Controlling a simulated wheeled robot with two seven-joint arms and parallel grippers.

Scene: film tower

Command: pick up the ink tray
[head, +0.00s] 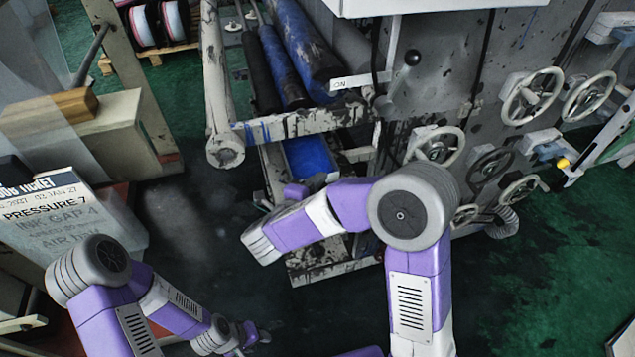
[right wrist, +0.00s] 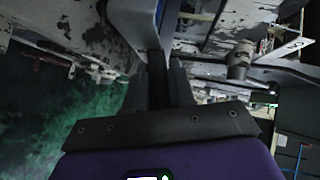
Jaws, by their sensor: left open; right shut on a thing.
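The ink tray (head: 309,157) shows in the head view as a shallow tray with bright blue ink, low in the press under the rollers. My right arm hides its near part. In the right wrist view my right gripper (right wrist: 160,82) is shut on the tray's pale edge (right wrist: 139,22), with a strip of blue beside it. The right fingers are hidden in the head view. My left gripper (head: 248,338) is open and apart from the tray, low over the dark floor at the bottom left; its fingers show small and dark.
Blue-stained rollers (head: 291,50) and a spattered frame bar (head: 290,126) lie above the tray. Several handwheels (head: 532,95) stick out of the press side at right. A job ticket sign (head: 58,214) stands at left. Dark floor (head: 190,220) lies open between.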

